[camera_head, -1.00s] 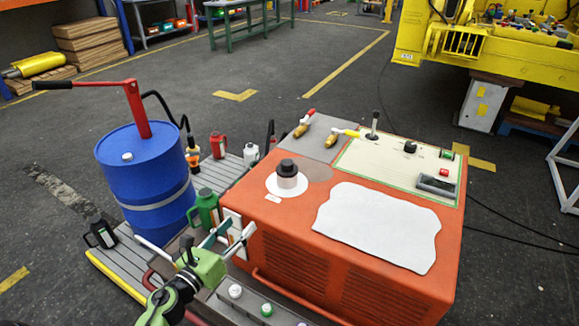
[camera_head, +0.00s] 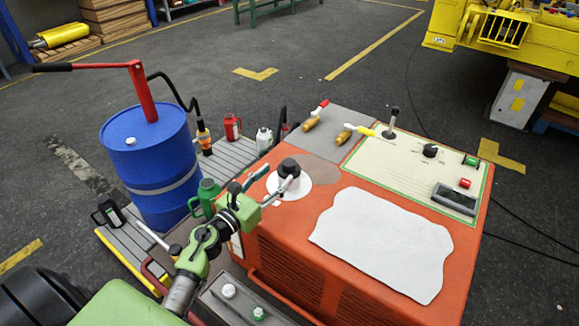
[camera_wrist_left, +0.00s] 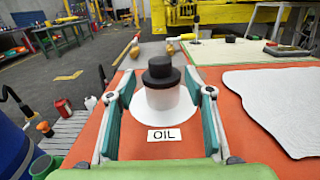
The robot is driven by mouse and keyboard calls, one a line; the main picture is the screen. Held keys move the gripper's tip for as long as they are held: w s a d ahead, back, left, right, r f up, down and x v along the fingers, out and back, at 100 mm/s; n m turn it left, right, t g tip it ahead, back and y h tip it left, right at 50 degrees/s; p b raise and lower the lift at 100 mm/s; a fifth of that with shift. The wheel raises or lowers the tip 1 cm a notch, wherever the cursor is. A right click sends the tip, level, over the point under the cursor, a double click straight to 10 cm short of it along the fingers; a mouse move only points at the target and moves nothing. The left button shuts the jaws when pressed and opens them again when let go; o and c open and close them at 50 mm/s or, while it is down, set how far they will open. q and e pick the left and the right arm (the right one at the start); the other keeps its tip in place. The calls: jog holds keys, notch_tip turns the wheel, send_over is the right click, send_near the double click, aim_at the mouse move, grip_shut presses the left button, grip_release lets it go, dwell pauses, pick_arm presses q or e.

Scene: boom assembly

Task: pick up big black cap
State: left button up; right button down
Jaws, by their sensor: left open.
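The big black cap (camera_head: 289,166) sits on a white neck on the orange machine (camera_head: 275,262), with a white round patch around it. In the left wrist view the black cap (camera_wrist_left: 160,70) is at the centre, above a label reading OIL. My left gripper (camera_head: 273,178) is open at the machine's near left edge, just in front of the cap. In the left wrist view its two fingers (camera_wrist_left: 160,95) stand on either side of the white neck, apart from it. How far the tips reach past the cap is hard to tell. My right gripper is not in view.
A white cloth (camera_head: 382,243) lies on the machine top, right of the cap. A blue drum (camera_head: 155,165) and several cans stand on the slatted pallet (camera_head: 222,160) at left.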

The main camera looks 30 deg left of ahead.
aim_at(285, 168)
pick_arm(q)
jog(key=shift+w+d, duration=0.1)
jog(key=shift+w, duration=0.8)
jog(key=w, duration=0.5)
jog(key=shift+d, duration=0.4)
jog(key=shift+w+f, duration=0.1)
jog(key=shift+w, duration=0.15)
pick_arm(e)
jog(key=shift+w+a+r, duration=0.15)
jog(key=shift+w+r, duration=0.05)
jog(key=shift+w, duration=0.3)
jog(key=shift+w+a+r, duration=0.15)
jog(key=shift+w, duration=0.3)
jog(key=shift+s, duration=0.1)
pick_arm(q)
jog(key=c, duration=1.3)
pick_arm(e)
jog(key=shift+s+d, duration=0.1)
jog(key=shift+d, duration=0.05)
